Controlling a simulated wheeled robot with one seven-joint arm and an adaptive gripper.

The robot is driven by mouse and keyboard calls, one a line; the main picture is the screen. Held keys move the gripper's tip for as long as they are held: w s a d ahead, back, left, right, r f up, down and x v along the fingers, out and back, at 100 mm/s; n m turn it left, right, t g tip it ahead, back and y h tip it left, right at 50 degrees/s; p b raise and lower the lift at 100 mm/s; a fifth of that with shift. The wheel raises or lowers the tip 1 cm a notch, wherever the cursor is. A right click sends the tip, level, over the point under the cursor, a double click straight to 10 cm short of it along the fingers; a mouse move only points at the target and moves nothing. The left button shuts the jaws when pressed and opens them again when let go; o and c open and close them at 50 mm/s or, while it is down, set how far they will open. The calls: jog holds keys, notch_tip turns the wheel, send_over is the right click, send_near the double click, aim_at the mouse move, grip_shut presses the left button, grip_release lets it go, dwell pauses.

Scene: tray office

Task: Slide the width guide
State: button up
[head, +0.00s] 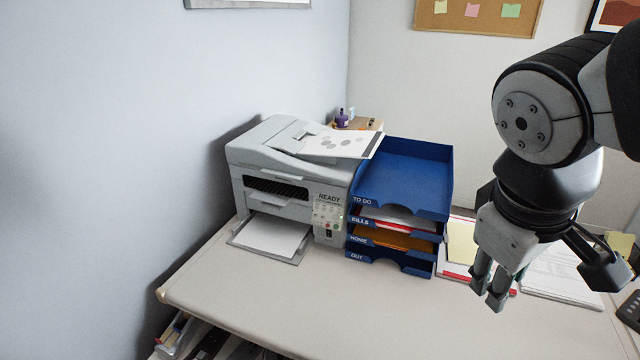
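The grey-white printer (262,158) stands on the desk against the wall, its panel reading READY. White paper (272,236) lies in its pulled-out lower tray (296,258). Printed sheets (345,144) rest on the sloped feeder (300,148) on top. I cannot make out the width guide for certain at this size, in either the tray or the feeder. My gripper (549,286) hangs over the right part of the desk, well right of the printer. Its fingers are spread apart, with nothing seen between them.
A stack of blue letter trays (432,215) stands right against the printer, between it and my gripper. Papers and a folder (460,250) lie under my gripper. The desk front (350,310) is clear. A shelf with items (190,340) sits below the left edge.

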jog(key=w+f+n+h+b, duration=0.2)
jog(key=w+f+n, duration=0.15)
jog(key=w, duration=0.35)
jog(key=n+t+b, duration=1)
jog(key=n, duration=1.3)
send_near(301, 245)
jog(key=b+x, duration=0.2)
jog(key=x, duration=0.6)
jog(key=shift+w+d+f, duration=0.15)
jog(key=shift+w+d, duration=0.05)
jog(key=shift+w, duration=0.15)
grip_shut()
